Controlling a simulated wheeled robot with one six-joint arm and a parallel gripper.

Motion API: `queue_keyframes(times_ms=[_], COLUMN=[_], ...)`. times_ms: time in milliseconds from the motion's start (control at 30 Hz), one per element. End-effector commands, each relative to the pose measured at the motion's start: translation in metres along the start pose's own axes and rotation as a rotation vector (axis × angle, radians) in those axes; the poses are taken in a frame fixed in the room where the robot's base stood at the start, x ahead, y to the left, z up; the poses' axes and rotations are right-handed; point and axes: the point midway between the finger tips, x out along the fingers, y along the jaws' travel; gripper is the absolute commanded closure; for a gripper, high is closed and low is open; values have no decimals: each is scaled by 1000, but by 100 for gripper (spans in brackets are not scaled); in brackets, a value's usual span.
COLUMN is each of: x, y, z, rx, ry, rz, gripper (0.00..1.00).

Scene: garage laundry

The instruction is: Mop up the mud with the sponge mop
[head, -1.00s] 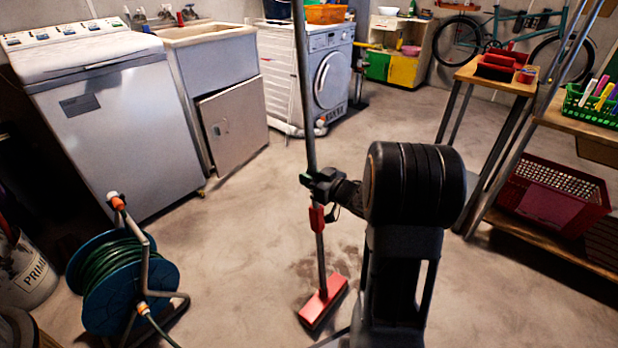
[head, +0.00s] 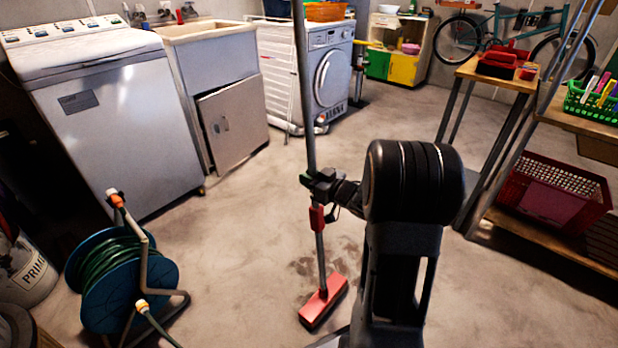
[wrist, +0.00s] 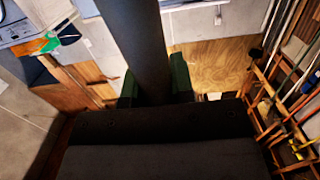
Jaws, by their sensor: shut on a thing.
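The sponge mop stands nearly upright, its dark pole (head: 308,90) rising past the top of the head view. Its red head (head: 323,303) is low, at or near the concrete floor. My gripper (head: 318,184) is shut around the pole, above the red collar. In the wrist view the pole (wrist: 134,45) runs up between the two green-sided fingers of my gripper (wrist: 154,88). Brownish mud smears (head: 318,265) lie on the floor just behind the mop head. My arm hides the floor to the right of them.
A hose reel (head: 125,275) stands at the front left. A washing machine (head: 115,110) and a sink cabinet (head: 215,95) line the left. A wooden workbench (head: 500,75) and a shelf with a red basket (head: 552,190) stand at the right. The middle floor is clear.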

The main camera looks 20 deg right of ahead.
Motion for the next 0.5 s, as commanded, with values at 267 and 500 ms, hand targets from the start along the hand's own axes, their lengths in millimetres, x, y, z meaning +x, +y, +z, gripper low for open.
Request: queue_keyframes(times_ms=[267,500], x=[26,44], y=[-1,0], z=[-4,-5], rx=[-2,-1], ry=[3,2], rz=[-4,-1], gripper=[100,100])
